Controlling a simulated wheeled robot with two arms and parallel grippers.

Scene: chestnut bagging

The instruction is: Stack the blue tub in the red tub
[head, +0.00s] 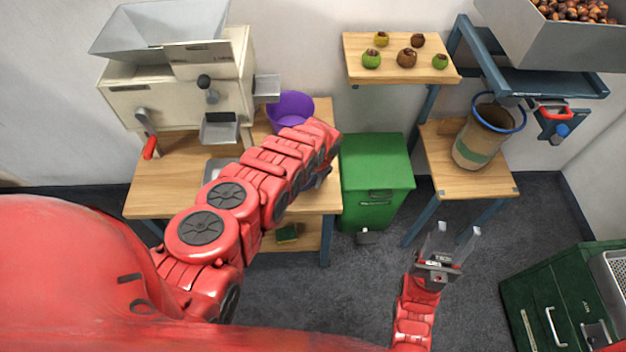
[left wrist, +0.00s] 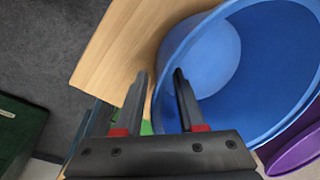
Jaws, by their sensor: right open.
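The blue tub (left wrist: 262,65) fills the right of the left wrist view, its open mouth facing the camera. My left gripper (left wrist: 160,75) has its fingers apart at the tub's near rim. One finger overlaps the inside of the tub and the other is outside; I cannot tell whether they touch the wall. In the head view my left forearm covers the left gripper and most or all of the blue tub. I cannot make out a red tub in either view. My right gripper (head: 457,233) is open and empty above the floor, at the lower right.
A purple tub (head: 290,107) stands on the wooden table (head: 160,192) beside the cream machine (head: 180,95). A green bin (head: 375,180) stands right of the table. Dark floor is open around the right gripper.

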